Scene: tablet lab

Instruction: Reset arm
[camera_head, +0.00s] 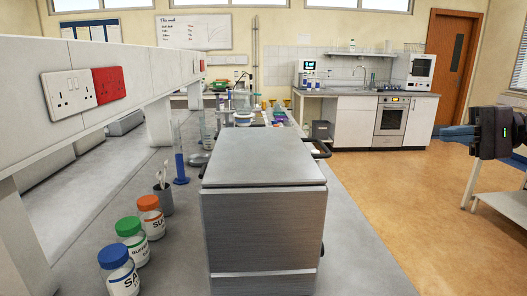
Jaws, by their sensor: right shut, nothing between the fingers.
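My left gripper is not in view.
A brushed-metal box (264,235) with a closed lid stands at the front of the grey bench (358,262). Jars with blue (114,257), green (128,227) and orange (148,203) lids stand to its left, near a grey cup (163,200). Open floor (420,205) lies right of the bench.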

